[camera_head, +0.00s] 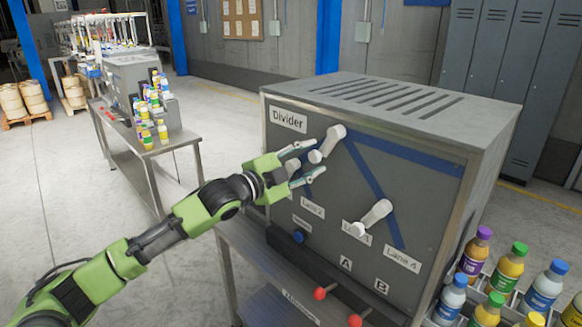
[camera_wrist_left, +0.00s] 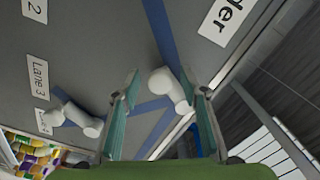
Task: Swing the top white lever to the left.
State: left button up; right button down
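The top white lever (camera_head: 333,138) is on the grey panel of the divider box, below the "Divider" label. Its knob points down and to the left. It also shows in the left wrist view (camera_wrist_left: 170,88). My left gripper (camera_head: 303,165) is open, close to the panel, with one finger above and one below the knob in the head view. In the left wrist view the lever lies between the two spread fingers (camera_wrist_left: 163,88); I cannot tell whether either finger touches it. My right gripper is out of view.
A lower white lever (camera_head: 375,215) is on the right of the panel, and shows in the wrist view (camera_wrist_left: 78,118). Red knobs (camera_head: 320,293) stick out below the panel. Bottles (camera_head: 508,270) stand at the right. Another table (camera_head: 150,150) stands behind on the left.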

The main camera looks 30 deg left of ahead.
pick_arm(q)
jog(key=v, duration=1)
jog(key=shift+s, duration=0.35)
jog(key=shift+a+r, duration=0.15)
dwell(0.7)
